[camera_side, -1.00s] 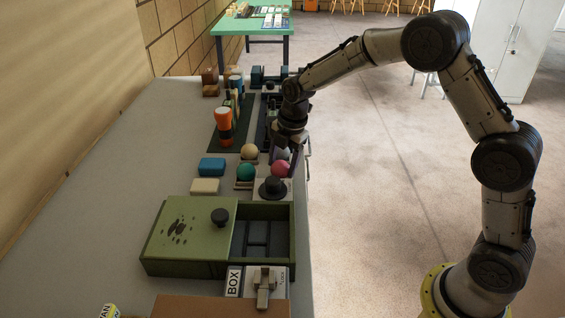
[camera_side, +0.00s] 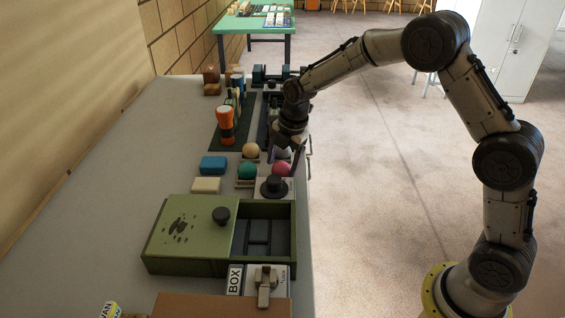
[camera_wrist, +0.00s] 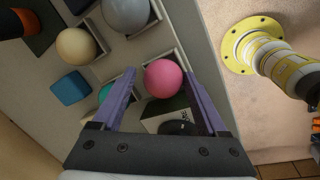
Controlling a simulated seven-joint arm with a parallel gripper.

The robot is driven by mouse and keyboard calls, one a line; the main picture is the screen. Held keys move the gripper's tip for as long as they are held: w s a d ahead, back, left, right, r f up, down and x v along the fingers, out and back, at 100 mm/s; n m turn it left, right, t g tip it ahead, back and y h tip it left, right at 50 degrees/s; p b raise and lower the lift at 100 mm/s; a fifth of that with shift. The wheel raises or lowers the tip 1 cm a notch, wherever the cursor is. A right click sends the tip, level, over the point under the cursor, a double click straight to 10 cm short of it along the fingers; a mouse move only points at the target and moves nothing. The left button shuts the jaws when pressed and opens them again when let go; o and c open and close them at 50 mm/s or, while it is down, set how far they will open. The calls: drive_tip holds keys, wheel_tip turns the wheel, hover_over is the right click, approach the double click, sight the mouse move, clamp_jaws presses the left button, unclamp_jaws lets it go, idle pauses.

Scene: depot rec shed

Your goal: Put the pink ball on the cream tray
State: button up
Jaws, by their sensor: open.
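The pink ball (camera_side: 281,169) rests near the table's right edge, right of the green ball (camera_side: 247,170). In the wrist view the pink ball (camera_wrist: 163,79) shows between the tips of my gripper's purple fingers (camera_wrist: 160,74). My gripper (camera_side: 284,152) is open and points down close to the ball; I cannot tell whether a finger touches it. A cream, flat, block-like thing (camera_side: 206,185) lies left of the green ball, in front of a blue block (camera_side: 213,165). I cannot tell whether it is the cream tray. In the wrist view my left finger partly hides the green ball.
A cream ball (camera_wrist: 76,45) and a grey ball (camera_wrist: 126,12) sit in shallow square holders nearby. A black knob on a pale base (camera_side: 273,187) stands just in front of the pink ball. A green box (camera_side: 190,262) lies nearer the camera.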

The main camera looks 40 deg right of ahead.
drive_tip(key=shift+s+d+f, duration=0.1)
drive_tip(key=shift+s+f, duration=0.35)
drive_tip(key=shift+f, duration=0.1)
drive_tip(key=w+v, duration=0.1)
drive_tip(key=v, duration=1.2)
drive_tip(key=s+r+m, duration=0.5)
drive_tip(key=s+r, duration=0.1)
drive_tip(key=s, duration=0.2)
drive_tip(key=s+d+f+m+t, duration=0.1)
drive_tip(key=s+f+m+t, duration=0.1)
drive_tip(key=s+m, duration=1.3)
drive_tip(key=s+t, duration=0.1)
drive_tip(key=s, duration=0.7)
drive_tip(key=shift+f, duration=0.25)
drive_tip(key=shift+s, duration=0.15)
drive_tip(key=shift+c, duration=0.2)
